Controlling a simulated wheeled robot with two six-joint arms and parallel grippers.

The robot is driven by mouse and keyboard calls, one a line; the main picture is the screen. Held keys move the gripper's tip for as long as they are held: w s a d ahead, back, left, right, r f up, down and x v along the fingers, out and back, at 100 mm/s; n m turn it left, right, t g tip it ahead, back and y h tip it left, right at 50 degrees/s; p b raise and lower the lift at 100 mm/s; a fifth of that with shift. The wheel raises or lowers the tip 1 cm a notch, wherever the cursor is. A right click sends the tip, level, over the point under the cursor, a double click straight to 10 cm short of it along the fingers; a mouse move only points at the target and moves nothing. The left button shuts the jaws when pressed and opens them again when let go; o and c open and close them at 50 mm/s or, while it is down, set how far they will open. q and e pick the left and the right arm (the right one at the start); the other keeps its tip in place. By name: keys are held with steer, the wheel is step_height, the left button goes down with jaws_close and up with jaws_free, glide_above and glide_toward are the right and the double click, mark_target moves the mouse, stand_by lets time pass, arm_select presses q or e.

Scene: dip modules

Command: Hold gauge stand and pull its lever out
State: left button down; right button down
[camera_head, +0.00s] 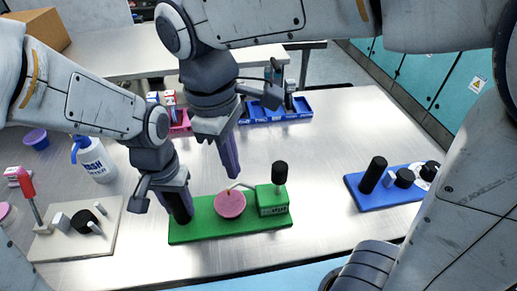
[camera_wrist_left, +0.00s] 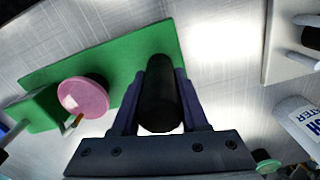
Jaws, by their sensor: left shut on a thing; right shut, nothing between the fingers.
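The gauge stand has a green base plate (camera_head: 190,234), a pink round disc (camera_head: 230,204), a green block (camera_head: 272,204) and a black knob (camera_head: 280,172) standing up from the block. A thin rod shows between disc and block. My left gripper (camera_head: 179,207) is shut on the black post at the plate's left end. In the left wrist view the black post (camera_wrist_left: 160,100) stands between the fingers, and the pink disc (camera_wrist_left: 83,97) is to its left. My right gripper (camera_head: 231,163) is shut and empty, fingers pointing down above and behind the pink disc.
A blue plate (camera_head: 375,200) with black knobs lies to the right. A beige plate (camera_head: 60,247) with a red-handled lever lies at left. A white bottle (camera_head: 93,158), a pink bin (camera_head: 180,124) and a blue bin (camera_head: 290,112) stand farther back. Bare table lies right of the green plate.

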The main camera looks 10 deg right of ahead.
mark_target(279, 180)
steer(key=w+r+n+h, duration=0.1)
steer(key=w+r+n, duration=0.1)
steer(key=w+r, duration=0.2)
steer(key=shift+w+a+r+n+h, duration=0.3)
steer(key=shift+r, duration=0.6)
steer(key=shift+f, duration=0.1)
steer(key=shift+s+d+f, duration=0.3)
steer(key=shift+d+f, duration=0.75)
steer(key=shift+f, duration=0.55)
steer(key=shift+s+d+f, duration=0.3)
steer(key=shift+d+f, duration=0.7)
steer(key=shift+f, duration=0.55)
steer(key=shift+s+d+f, duration=0.3)
steer(key=shift+d+f, duration=0.75)
steer(key=shift+f, duration=0.55)
